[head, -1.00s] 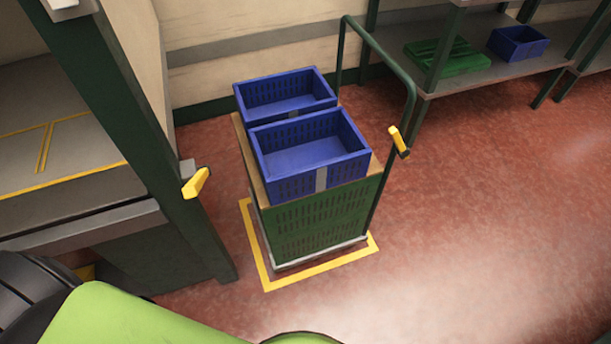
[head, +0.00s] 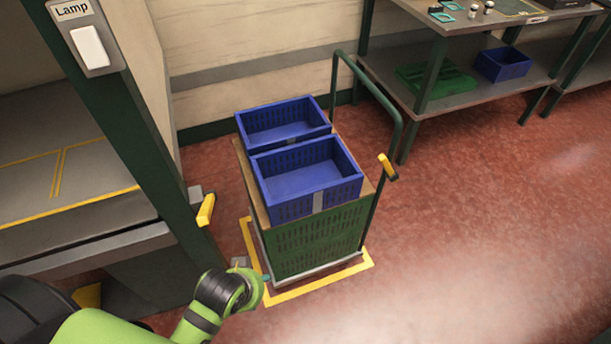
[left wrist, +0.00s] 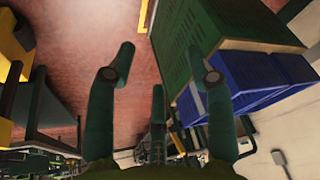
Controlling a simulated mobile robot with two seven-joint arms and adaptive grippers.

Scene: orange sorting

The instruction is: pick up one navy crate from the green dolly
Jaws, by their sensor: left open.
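Two blue (navy) crates, the front one (head: 338,195) and the rear one (head: 243,130), stand upright side by side on the green dolly (head: 320,240). Both look empty. The dolly has slotted green sides and a tall handle. My left gripper (head: 262,277) is low at the dolly's near left corner, well below the crates and partly hidden by its own wrist. In the left wrist view its fingers (left wrist: 165,62) are spread with nothing between them. That view is turned over, with the dolly's green side (left wrist: 215,35) and the blue crates (left wrist: 265,80) at right. My right gripper is out of view.
A shelf post with a lamp switch (head: 90,45) and a yellow lever (head: 206,210) stands close left of the dolly. A rack at the back right holds a green crate (head: 436,78) and another blue crate (head: 503,64). The red floor to the right is clear.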

